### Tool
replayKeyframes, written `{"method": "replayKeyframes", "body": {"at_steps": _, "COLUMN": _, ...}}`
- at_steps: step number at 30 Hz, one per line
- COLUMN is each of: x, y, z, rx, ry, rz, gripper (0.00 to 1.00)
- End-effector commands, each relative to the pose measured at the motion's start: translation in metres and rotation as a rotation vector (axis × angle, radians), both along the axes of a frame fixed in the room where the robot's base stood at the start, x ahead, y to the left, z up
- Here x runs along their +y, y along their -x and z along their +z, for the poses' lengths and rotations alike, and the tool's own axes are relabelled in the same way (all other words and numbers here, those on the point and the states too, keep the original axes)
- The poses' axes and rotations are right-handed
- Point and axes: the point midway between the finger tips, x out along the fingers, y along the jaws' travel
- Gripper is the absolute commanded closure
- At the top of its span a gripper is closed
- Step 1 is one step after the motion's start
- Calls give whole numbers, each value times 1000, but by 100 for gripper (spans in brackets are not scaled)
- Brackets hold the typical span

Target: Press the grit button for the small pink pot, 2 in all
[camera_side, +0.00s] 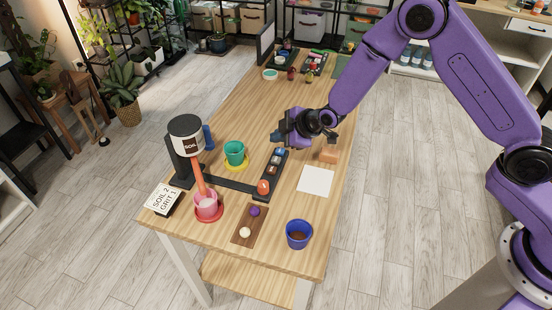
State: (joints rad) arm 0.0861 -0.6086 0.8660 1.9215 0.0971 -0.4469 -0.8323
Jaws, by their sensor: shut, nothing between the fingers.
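The small pink pot (207,206) stands on a red saucer (211,220) at the table's near left. An orange chute (198,178) slants down to it from a dispenser drum marked SOIL (187,143). A dark button panel (280,160) lies right of the green pot, with several small buttons and a larger orange-red one (263,187) at its near end. The button labels are too small to read, so I cannot tell which is grit. My gripper (276,137) is shut and empty, apart from the panel, above its far end.
A card (161,199) reads SOIL 2, GRIT 1. A green pot (234,150) stands on a yellow saucer (237,166). A blue pot (299,234), a brown tray (243,230) with purple and pale balls, white paper (315,180) and an orange block (328,156) lie around.

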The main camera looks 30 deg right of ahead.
Motion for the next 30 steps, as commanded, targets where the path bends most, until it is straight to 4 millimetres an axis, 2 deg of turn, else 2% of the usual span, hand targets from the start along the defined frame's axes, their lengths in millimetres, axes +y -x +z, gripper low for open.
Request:
{"method": "replayKeyframes", "body": {"at_steps": 5, "x": 0, "y": 0, "z": 4, "rx": -1, "ry": -1, "rz": 0, "gripper": 100}}
{"method": "replayKeyframes", "body": {"at_steps": 12, "x": 0, "y": -1, "z": 34, "rx": -2, "ry": -2, "rz": -1, "gripper": 100}}
{"method": "replayKeyframes", "body": {"at_steps": 15, "x": 0, "y": 0, "z": 38, "rx": 0, "ry": 0, "rz": 0, "gripper": 100}}
{"method": "replayKeyframes", "body": {"at_steps": 25, "x": 0, "y": 0, "z": 37, "rx": 1, "ry": 1, "rz": 0, "gripper": 100}}
{"method": "replayKeyframes", "body": {"at_steps": 30, "x": 0, "y": 0, "z": 27, "rx": 3, "ry": 1, "rz": 0, "gripper": 100}}
